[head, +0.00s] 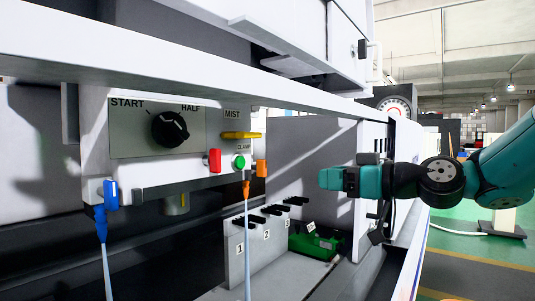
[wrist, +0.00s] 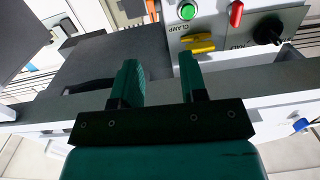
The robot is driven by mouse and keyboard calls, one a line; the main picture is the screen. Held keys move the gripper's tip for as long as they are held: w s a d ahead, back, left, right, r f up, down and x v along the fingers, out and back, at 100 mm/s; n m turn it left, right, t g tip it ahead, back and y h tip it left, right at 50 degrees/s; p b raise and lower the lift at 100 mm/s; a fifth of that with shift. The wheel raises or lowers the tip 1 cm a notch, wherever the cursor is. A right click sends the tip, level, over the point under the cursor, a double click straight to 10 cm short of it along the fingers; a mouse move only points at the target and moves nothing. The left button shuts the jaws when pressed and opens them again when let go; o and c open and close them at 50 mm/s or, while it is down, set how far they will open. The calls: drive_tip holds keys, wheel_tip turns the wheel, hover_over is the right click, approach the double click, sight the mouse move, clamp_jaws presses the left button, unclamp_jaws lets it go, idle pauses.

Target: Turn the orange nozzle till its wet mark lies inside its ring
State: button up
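The orange nozzle (head: 246,188) hangs under the right end of the control panel, with a pale blue stream running down from it. An orange block (head: 261,168) sits just above and right of it. In the wrist view an orange part (wrist: 151,10) shows at the top edge; I cannot tell whether it is the nozzle or the block. The wet mark and the ring cannot be made out. My gripper (head: 324,179) is to the right of the nozzle, apart from it, pointing left. In the wrist view its two fingers (wrist: 160,78) stand apart with nothing between them.
The panel carries a black dial (head: 170,129), yellow handle (head: 241,135), red switch (head: 215,161) and green button (head: 239,162). A blue nozzle (head: 100,215) with its own stream is at left. Numbered white plates (head: 240,265) stand below, beside a green block (head: 312,244).

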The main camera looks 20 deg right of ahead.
drive_tip(key=d+r, duration=0.1)
drive_tip(key=p, duration=0.9)
approach(266, 165)
drive_tip(key=shift+t, duration=0.4)
drive_tip(key=x, duration=0.9)
drive_tip(key=shift+a+f, duration=0.15)
drive_tip(key=shift+a, duration=0.1)
drive_tip(key=shift+b, duration=0.3)
clamp_jaws()
